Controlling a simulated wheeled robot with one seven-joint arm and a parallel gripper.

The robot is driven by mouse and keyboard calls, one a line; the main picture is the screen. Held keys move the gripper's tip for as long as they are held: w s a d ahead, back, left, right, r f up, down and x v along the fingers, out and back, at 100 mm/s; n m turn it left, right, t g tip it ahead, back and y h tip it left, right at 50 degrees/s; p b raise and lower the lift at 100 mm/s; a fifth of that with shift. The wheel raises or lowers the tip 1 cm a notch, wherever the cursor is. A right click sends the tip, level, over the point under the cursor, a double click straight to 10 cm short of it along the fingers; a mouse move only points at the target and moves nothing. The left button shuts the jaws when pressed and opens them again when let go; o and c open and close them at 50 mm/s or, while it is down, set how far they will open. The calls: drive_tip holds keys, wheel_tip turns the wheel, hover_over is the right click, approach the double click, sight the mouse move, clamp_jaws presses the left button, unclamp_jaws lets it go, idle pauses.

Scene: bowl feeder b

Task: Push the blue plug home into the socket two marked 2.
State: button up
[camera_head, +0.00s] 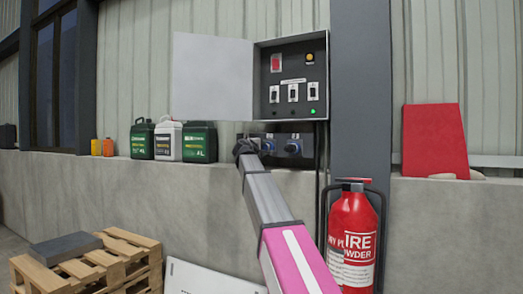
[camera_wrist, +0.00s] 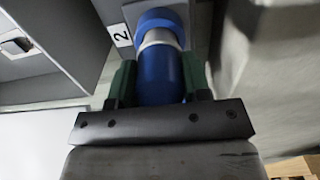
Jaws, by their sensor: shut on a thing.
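The blue plug (camera_wrist: 156,82) is between the two green fingers of my gripper (camera_wrist: 160,75) in the wrist view, and the gripper is shut on it. A pale silver band shows at the plug's front end. Just beyond it is the blue ring of socket two (camera_wrist: 160,18), beside a white label marked 2 (camera_wrist: 121,35). The plug looks lined up with the socket; how deep it sits I cannot tell. In the head view my gripper (camera_head: 245,148) is at the socket panel and hides the plug and that socket.
Another blue socket (camera_head: 293,147) shows right of my arm. An open control box (camera_head: 290,80) with a door (camera_head: 213,78) hangs above. Canisters (camera_head: 168,140) stand on the ledge to the left. A fire extinguisher (camera_head: 352,235) stands right of my arm, a pallet (camera_head: 115,255) low at left.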

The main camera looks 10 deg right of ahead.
drive_tip(key=shift+x, duration=1.05)
idle(3.5)
drive_tip(key=o, duration=1.3)
drive_tip(key=v, duration=1.1)
drive_tip(key=s+d+f+m+g+y, duration=0.2)
drive_tip(key=s+f, duration=0.1)
drive_tip(key=f, duration=1.1)
drive_tip(key=s+d+f+m+g+y, duration=0.1)
drive_tip(key=s+f+g, duration=0.15)
drive_tip(key=f, duration=1.15)
drive_tip(key=s+d+f+m+g+y, duration=0.2)
drive_tip(key=f+g, duration=0.1)
drive_tip(key=f, duration=1.1)
drive_tip(key=s+f+m+g+y, duration=0.2)
drive_tip(key=s+f, duration=0.6)
drive_tip(key=f, duration=0.1)
drive_tip(key=s+f+m+g+y, duration=0.1)
drive_tip(key=s+f+m+g, duration=0.1)
drive_tip(key=s+f, duration=0.6)
drive_tip(key=s+a+f+m+g+y, duration=0.1)
drive_tip(key=s+f+g+y, duration=0.1)
drive_tip(key=s+f, duration=0.6)
drive_tip(key=shift+s+a+f+m+g+y, duration=0.1)
drive_tip(key=shift+s+f+m+g+y, duration=0.15)
drive_tip(key=shift+f, duration=0.45)
drive_tip(key=shift+s+f+m+g+y, duration=0.15)
drive_tip(key=shift+f+g, duration=0.15)
drive_tip(key=shift+f, duration=0.45)
